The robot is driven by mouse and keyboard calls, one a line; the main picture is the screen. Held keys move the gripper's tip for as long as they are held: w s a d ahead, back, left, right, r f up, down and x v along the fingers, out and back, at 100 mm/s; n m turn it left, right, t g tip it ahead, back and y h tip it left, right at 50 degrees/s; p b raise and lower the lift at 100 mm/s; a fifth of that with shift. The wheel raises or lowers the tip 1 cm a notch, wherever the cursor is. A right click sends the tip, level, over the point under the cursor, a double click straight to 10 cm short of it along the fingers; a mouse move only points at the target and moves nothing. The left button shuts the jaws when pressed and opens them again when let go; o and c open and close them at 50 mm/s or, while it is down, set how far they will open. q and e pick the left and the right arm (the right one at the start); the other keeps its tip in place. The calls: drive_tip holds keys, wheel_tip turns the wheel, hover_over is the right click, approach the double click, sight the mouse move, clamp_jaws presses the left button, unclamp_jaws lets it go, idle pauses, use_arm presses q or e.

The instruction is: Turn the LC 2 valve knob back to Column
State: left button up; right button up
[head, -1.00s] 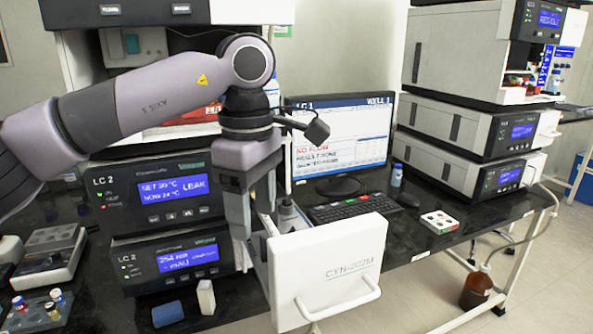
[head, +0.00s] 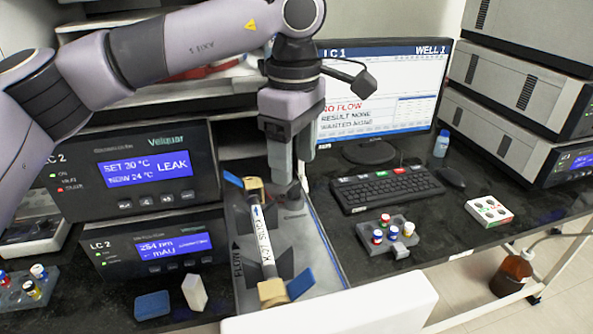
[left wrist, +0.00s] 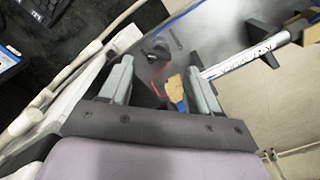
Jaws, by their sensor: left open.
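My left gripper (head: 291,170) points down over the right side of the shallow tray (head: 328,262), its two grey fingers apart. Just below the fingertips is a dark, rounded knob (head: 293,192), partly hidden by the gripper. In the left wrist view, the open fingers (left wrist: 160,78) have a dark knob-like shape (left wrist: 156,50) between and beyond them, beside a reddish glow. I cannot read the knob's position marks or tell whether the fingers touch it. A white labelled column (head: 264,238) with tan end fittings lies in the tray, left of the knob. My right gripper is not in view.
Two LC 2 modules stand at left; the upper one's screen (head: 147,169) reads LEAK. A white panel (head: 345,311) closes off the front. A vial rack (head: 392,240), keyboard (head: 387,188) and monitor (head: 385,100) stand to the right.

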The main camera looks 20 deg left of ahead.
sight(294, 185)
use_arm(q)
drive_tip(key=shift+f, duration=2.05)
drive_tip(key=c, duration=1)
drive_tip(key=shift+c, duration=0.2)
